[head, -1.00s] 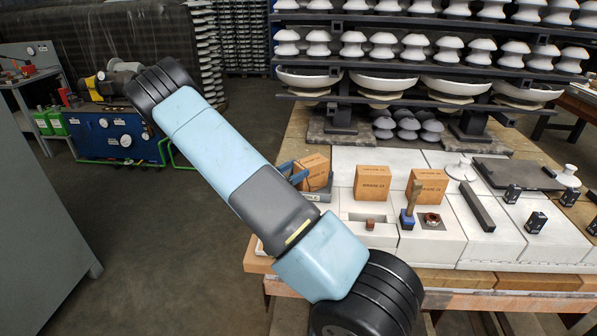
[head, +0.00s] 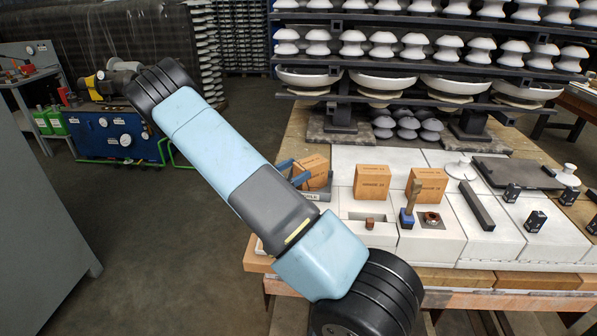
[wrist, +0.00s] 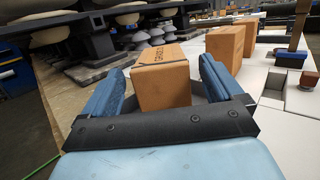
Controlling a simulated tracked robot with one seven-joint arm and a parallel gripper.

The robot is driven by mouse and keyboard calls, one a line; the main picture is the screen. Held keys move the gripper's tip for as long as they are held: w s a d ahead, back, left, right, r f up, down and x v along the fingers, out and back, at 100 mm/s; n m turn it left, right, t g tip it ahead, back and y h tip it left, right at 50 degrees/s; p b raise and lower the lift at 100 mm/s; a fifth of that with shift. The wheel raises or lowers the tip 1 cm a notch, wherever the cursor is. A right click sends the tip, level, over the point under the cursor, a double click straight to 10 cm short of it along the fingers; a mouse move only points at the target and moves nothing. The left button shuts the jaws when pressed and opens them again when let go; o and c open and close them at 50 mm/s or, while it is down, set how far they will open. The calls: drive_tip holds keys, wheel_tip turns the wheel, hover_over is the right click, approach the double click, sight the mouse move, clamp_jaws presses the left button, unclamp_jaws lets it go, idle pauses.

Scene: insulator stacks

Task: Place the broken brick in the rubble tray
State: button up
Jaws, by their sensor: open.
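A tan brick (head: 317,165) sits slightly turned in the grey rubble tray (head: 312,197), at the left end of the white blocks; I take it as the broken brick. In the wrist view the same brick (wrist: 163,84) shows dark lettering and a dark line on its top. My gripper (wrist: 160,85) is open, with one blue finger on each side of the brick and gaps showing beside it. In the head view my gripper (head: 293,171) is at the brick's left side, partly behind my arm. Most of the tray is hidden.
Two more tan bricks (head: 371,182) (head: 427,184) stand upright to the right. A blue-based tool with an upright handle (head: 409,206), a dark bar (head: 476,206) and small black blocks (head: 535,222) lie further right. A rack of insulators (head: 400,95) stands behind.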

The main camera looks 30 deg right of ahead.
drive_tip(key=v, duration=1.2)
drive_tip(key=s+d+r+m+g+y, duration=0.2)
drive_tip(key=s+r+m+g+y, duration=0.4)
drive_tip(key=s+r+m+y, duration=0.75)
drive_tip(key=s+a+r+m+t+y, duration=0.3)
drive_tip(key=s+r+t, duration=0.1)
drive_tip(key=s+r, duration=0.4)
drive_tip(key=s+a+r+m+t+y, duration=0.3)
drive_tip(key=s+r+t, duration=0.2)
drive_tip(key=s+r, duration=0.4)
wheel_tip(320, 180, up, 3)
drive_tip(key=shift+s+a+f, duration=0.25)
drive_tip(key=shift+s+a, duration=0.1)
drive_tip(key=shift+a, duration=0.05)
